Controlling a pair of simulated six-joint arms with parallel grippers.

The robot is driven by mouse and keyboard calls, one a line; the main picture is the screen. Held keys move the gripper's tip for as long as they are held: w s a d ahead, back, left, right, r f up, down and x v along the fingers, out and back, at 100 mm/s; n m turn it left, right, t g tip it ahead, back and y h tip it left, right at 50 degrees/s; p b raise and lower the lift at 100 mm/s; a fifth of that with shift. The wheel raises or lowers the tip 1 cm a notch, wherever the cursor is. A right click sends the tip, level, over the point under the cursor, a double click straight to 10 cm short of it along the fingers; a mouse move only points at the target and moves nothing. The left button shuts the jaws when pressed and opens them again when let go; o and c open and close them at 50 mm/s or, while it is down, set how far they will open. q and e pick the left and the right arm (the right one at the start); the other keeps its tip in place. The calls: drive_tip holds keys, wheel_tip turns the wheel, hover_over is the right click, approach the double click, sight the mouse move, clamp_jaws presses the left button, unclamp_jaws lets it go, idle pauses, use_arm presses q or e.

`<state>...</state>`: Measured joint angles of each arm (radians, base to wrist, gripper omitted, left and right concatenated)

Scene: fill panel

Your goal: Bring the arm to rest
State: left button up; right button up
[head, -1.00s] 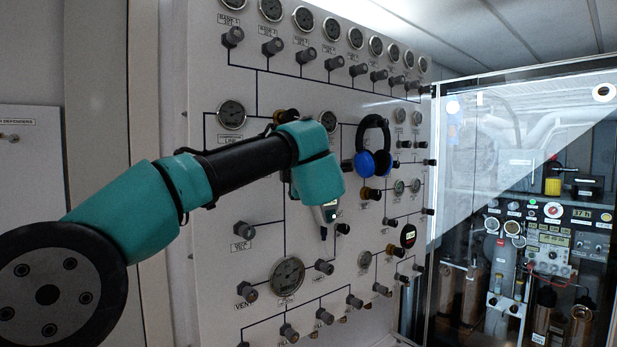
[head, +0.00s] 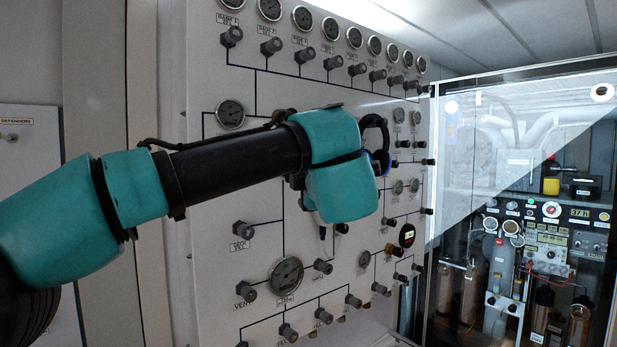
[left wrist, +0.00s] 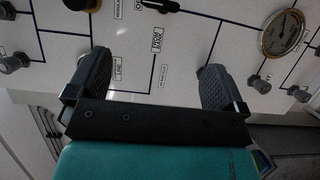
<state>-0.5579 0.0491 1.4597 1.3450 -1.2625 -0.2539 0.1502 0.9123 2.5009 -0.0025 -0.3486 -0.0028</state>
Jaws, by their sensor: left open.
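My left arm, teal and black, reaches in from the left in the head view, in front of the fill panel (head: 215,270). Its wrist hides the left gripper almost wholly there. In the left wrist view my left gripper (left wrist: 150,85) is open, its two grey ribbed fingers wide apart with nothing between them. The white panel face with black lines and labels lies beyond the fingertips. My right gripper is in neither view.
The panel carries several knobs and gauges, including a large gauge (head: 286,276), also in the wrist view (left wrist: 283,33). Blue-and-black headphones (head: 376,140) hang on it, partly hidden by my wrist. A clear-walled cabinet (head: 520,200) with equipment stands at right.

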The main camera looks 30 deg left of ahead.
use_arm(q)
drive_tip(key=w+d+f+m+t+h, duration=0.15)
drive_tip(key=w+f+m, duration=0.3)
drive_tip(key=f, duration=0.55)
drive_tip(key=w+d+f+m+h, duration=0.15)
drive_tip(key=w+f+m, duration=0.3)
drive_tip(key=f, duration=0.55)
drive_tip(key=w+d+f+m+t+h, duration=0.1)
drive_tip(key=w+f+m+h, duration=0.25)
drive_tip(key=w+f, duration=0.45)
wheel_tip(320, 180, down, 17)
drive_tip(key=s+m+g+h, duration=0.1)
drive_tip(key=s+m+h, duration=0.2)
drive_tip(key=m, duration=0.2)
drive_tip(key=s+f+m+g+h, duration=0.25)
drive_tip(key=s+f, duration=0.25)
drive_tip(key=f, duration=0.6)
drive_tip(key=s+f+m+g+h, duration=0.1)
drive_tip(key=s+f+m+g, duration=0.2)
drive_tip(key=f, duration=0.8)
drive_tip(key=s+d+f+g+h, duration=0.1)
drive_tip(key=s+f+g, duration=0.3)
drive_tip(key=s+f, duration=0.3)
drive_tip(key=s+d+f+m+g+h, duration=0.1)
drive_tip(key=s+f+g, duration=0.3)
drive_tip(key=s, duration=1.2)
wheel_tip(320, 180, down, 4)
drive_tip(key=shift+s+f+m+g+h, duration=0.1)
drive_tip(key=shift+s+m+g+h, duration=0.1)
drive_tip(key=shift+m+g+h, duration=0.15)
